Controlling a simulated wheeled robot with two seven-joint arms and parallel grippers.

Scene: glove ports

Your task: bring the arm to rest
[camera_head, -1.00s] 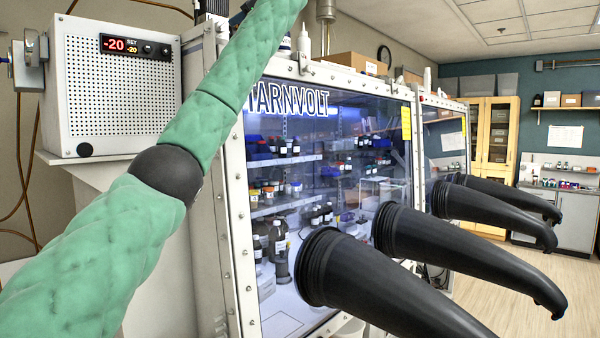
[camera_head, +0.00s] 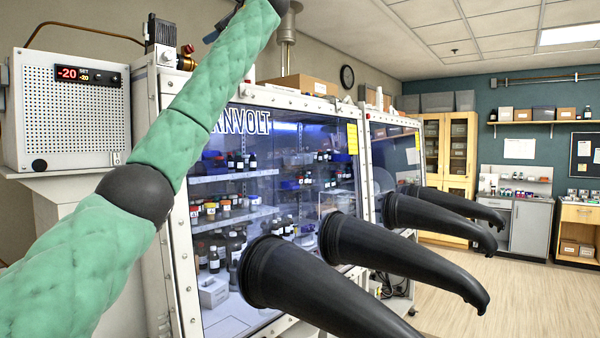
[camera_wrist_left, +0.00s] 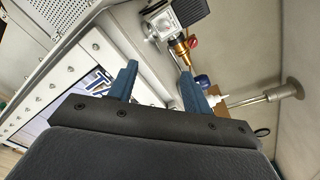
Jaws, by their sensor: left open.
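My left arm, in a green quilted sleeve (camera_head: 205,95), crosses the left of the head view and rises to the top edge. A small part of my left gripper (camera_head: 222,26) shows there behind the sleeve, mostly hidden or cut off. In the left wrist view my left gripper (camera_wrist_left: 158,68) has its two blue fingers apart, with nothing between them. Beyond the fingers are the glovebox's top edge and a brass-coloured valve fitting (camera_wrist_left: 181,46). The gripper looks clear of both. My right gripper is in neither view.
The glovebox (camera_head: 300,130) has long black gloves (camera_head: 320,290) sticking out into the room. A white controller box (camera_head: 70,110) reading -20 stands at left. A cardboard box (camera_head: 300,84) lies on top. Open floor (camera_head: 520,300) is at right.

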